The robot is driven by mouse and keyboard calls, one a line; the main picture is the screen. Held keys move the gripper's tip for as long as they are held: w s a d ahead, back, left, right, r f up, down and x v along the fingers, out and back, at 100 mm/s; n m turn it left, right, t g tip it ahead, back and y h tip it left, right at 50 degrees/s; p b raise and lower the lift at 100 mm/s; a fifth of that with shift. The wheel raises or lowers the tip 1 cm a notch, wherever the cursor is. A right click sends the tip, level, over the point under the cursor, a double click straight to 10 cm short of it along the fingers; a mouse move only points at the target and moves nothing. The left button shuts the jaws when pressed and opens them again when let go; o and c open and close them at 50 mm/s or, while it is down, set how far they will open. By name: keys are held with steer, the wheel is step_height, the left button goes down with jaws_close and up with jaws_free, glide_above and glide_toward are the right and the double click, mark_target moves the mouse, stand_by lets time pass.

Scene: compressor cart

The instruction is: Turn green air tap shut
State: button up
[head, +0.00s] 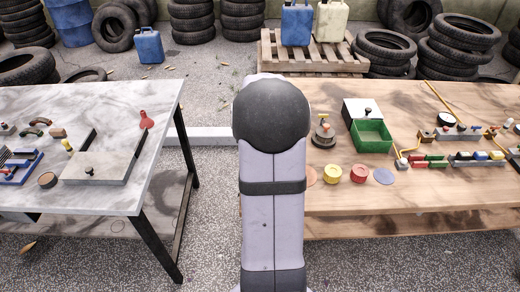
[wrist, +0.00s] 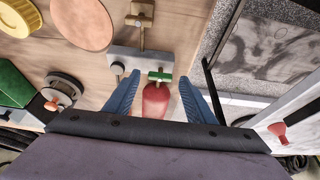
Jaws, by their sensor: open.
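The green air tap (wrist: 160,76) shows in the wrist view as a small green bar handle, lying left to right in the picture. It is at a grey block (wrist: 126,57), with a red cylinder (wrist: 155,100) just below it in the picture. My gripper (wrist: 160,80) is open, its two blue fingers on either side of the green handle and red cylinder, with gaps visible on both sides. Contact with the handle is not apparent. In the head view my arm hides the green tap and the gripper.
A black knob (wrist: 117,68) stands near the left finger. In the head view, a green box (head: 371,136), yellow disc (head: 332,173) and red disc (head: 359,173) occupy the wooden table (head: 420,190).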

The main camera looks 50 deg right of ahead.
steer(key=v, duration=0.7)
steer(key=shift+b, duration=0.3)
steer(key=s+a+f+g+y, duration=0.1)
steer(key=s+a+f, duration=0.2)
steer(key=s+a+f+y, duration=0.1)
steer(key=s+a+f, duration=0.2)
steer(key=shift+s+a+f+n+g, duration=0.15)
steer(key=shift+s+f+n+g, duration=0.1)
steer(key=shift+n+g, duration=0.15)
steer(key=s+a+r+n+g+y+p, duration=0.1)
steer(key=s+a+n+p, duration=0.15)
steer(key=a, duration=0.65)
steer(key=s+a+n+g+p, duration=0.1)
steer(key=s+a+n+p, duration=0.2)
steer(key=a, duration=0.6)
steer(key=a+r+n+p, duration=0.3)
steer(key=a+r, duration=0.2)
steer(key=a, duration=0.2)
step_height(320, 180, down, 41)
steer(key=b, duration=4)
steer(key=shift+w+t, duration=0.35)
steer(key=shift+t, duration=0.05)
steer(key=shift+r, duration=0.2)
